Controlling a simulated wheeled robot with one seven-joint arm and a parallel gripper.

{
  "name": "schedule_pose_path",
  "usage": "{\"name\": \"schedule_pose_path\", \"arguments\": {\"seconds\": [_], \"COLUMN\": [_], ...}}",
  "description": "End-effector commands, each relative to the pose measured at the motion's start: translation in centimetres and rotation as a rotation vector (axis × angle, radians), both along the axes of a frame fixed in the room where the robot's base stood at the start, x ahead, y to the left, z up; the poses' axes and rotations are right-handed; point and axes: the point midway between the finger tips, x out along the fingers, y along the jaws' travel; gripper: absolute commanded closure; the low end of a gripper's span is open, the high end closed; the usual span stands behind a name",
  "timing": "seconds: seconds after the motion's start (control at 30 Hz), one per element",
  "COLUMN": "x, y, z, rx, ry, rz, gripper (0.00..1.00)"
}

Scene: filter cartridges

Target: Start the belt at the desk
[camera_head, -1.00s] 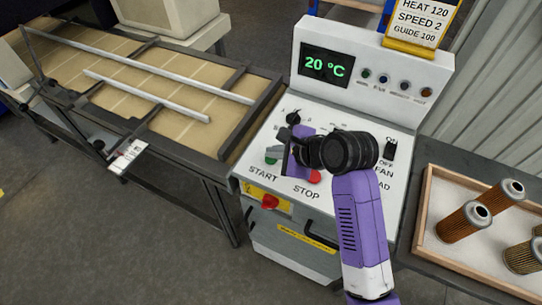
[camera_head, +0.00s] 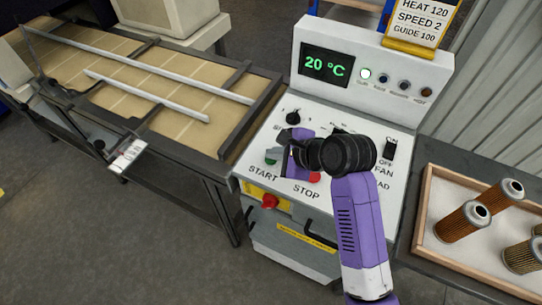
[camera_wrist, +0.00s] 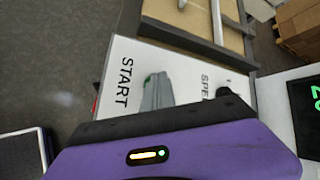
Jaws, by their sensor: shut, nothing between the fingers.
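The control desk (camera_head: 258,188) stands in the middle of the head view, with a display (camera_head: 326,66) reading 20 °C. The green START button (camera_head: 271,157) shows at the left of the panel, partly hidden by my gripper (camera_head: 283,158). The red STOP button (camera_head: 314,177) is to its right. My gripper is shut and empty, its fingers at the START button; whether they touch it I cannot tell. In the wrist view the grey fingers (camera_wrist: 158,92) lie beside the START label, with a bit of green at their tip. The leftmost indicator lamp (camera_head: 366,74) is lit white.
The belt (camera_head: 180,80) with two guide rails runs to the left. A card (camera_head: 425,20) reads HEAT 120, SPEED 2, GUIDE 100. A speed knob (camera_head: 293,118) and a fan switch (camera_head: 390,149) sit on the panel. A wooden tray (camera_head: 425,215) of filter cartridges stands right.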

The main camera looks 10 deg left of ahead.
Motion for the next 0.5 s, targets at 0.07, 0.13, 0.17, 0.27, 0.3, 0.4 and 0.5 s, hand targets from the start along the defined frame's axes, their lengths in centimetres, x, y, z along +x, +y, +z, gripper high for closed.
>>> {"name": "schedule_pose_path", "arguments": {"seconds": [0.07, 0.13, 0.17, 0.27, 0.3, 0.4, 0.5], "x": [-0.04, -0.04, -0.04, -0.04, -0.03, -0.04, -0.04], "y": [-0.02, -0.02, -0.01, -0.02, -0.02, -0.02, -0.02], "z": [-0.11, -0.11, -0.12, -0.09, -0.02, 0.27, 0.7], "rx": [-0.001, -0.001, -0.001, -0.001, -0.001, -0.001, -0.001], "ry": [0.002, 0.002, 0.002, 0.002, 0.002, 0.002, 0.002], "rz": [0.0, 0.0, 0.0, 0.0, 0.0, 0.0, 0.0], "gripper": [1.0, 1.0, 1.0, 1.0, 1.0, 1.0, 1.0]}}
